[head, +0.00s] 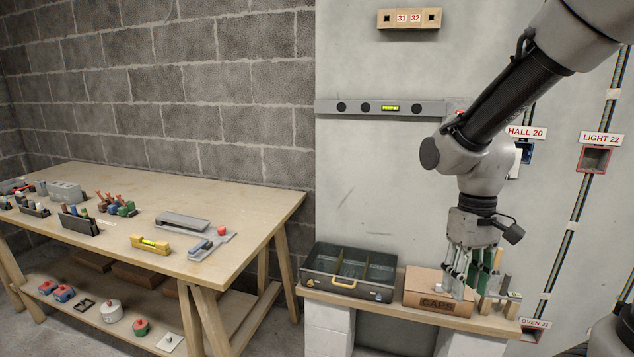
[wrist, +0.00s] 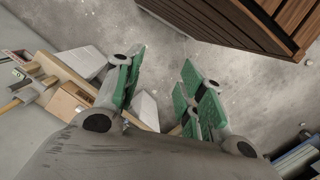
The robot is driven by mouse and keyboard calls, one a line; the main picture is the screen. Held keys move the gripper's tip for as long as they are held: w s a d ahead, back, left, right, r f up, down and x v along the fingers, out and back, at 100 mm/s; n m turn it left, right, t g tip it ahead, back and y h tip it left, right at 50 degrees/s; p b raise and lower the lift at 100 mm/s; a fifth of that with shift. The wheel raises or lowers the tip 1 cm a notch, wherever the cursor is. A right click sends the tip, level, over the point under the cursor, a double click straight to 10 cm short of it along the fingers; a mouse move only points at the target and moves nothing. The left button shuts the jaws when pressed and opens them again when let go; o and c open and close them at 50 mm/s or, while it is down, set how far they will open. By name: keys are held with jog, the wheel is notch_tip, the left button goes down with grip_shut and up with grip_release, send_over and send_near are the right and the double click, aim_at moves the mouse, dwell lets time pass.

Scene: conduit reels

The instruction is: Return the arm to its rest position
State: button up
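My arm comes in from the upper right of the head view and bends down at the elbow in front of the white wall panel. My gripper (head: 472,268) points down in front of the box marked CAPS and hides part of it. In the wrist view, my gripper (wrist: 162,82) shows its two green-padded fingers well apart. Nothing is between them, only grey floor below. The gripper is open and empty.
A shelf (head: 400,308) on white blocks holds an open grey case (head: 349,272) and the cardboard CAPS box (head: 425,284). A wooden workbench (head: 190,235) with several tools stands left. Outlet boxes HALL 20 (head: 525,150) and LIGHT 22 (head: 595,160) are on the wall. A wooden slatted thing (wrist: 225,25) shows in the wrist view.

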jog(key=s+d+r+m+t, duration=0.1)
jog(key=s+d+r+t, duration=0.2)
jog(key=r, duration=0.3)
jog(key=s+d+r+m+t, duration=0.1)
jog(key=s+d+r+t, duration=0.2)
jog(key=r, duration=0.4)
jog(key=shift+s+d, duration=0.75)
jog(key=shift+d, duration=0.5)
